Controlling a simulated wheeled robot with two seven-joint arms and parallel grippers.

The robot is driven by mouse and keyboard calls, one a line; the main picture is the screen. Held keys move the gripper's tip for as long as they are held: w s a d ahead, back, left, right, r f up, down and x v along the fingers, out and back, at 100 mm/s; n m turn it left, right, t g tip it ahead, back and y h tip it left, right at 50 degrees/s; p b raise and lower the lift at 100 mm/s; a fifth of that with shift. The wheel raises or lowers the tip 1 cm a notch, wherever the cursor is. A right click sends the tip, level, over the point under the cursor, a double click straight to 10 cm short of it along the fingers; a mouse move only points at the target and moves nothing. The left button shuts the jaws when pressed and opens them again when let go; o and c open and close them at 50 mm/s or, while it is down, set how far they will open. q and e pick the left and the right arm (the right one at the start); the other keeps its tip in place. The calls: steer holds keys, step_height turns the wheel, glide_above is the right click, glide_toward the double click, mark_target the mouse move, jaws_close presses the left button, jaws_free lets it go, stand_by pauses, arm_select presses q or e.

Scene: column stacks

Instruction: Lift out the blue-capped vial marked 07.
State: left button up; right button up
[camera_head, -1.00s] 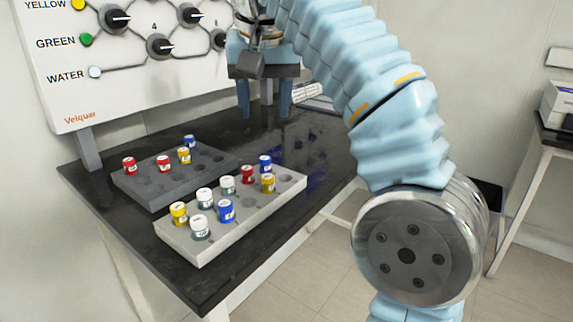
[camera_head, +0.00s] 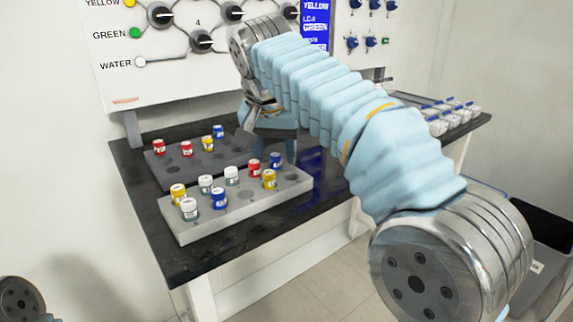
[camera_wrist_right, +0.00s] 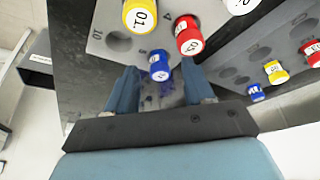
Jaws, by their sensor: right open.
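The light grey rack (camera_head: 298,184) holds several capped vials. One blue-capped vial (camera_head: 276,160) stands at its far right end, another blue-capped vial (camera_head: 219,198) near its front. A third blue-capped vial (camera_head: 218,131) is in the dark rack. I cannot read 07 on any of them. My right gripper (camera_wrist_right: 158,82) is open and empty, pointing down behind the light rack's far end. In the right wrist view the far-end blue vial (camera_wrist_right: 160,66) shows between its fingertips; its label is unclear, and contact cannot be told. My left gripper is not in view.
A yellow vial marked 01 (camera_wrist_right: 139,15) and a red vial marked 04 (camera_wrist_right: 188,36) stand beside that blue vial. The dark rack (camera_head: 160,172) lies behind the light one. A panel with knobs (camera_head: 120,75) stands at the back. The black table (camera_head: 180,262) is clear in front.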

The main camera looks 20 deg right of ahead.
jaws_close()
steer(key=shift+r, duration=0.15)
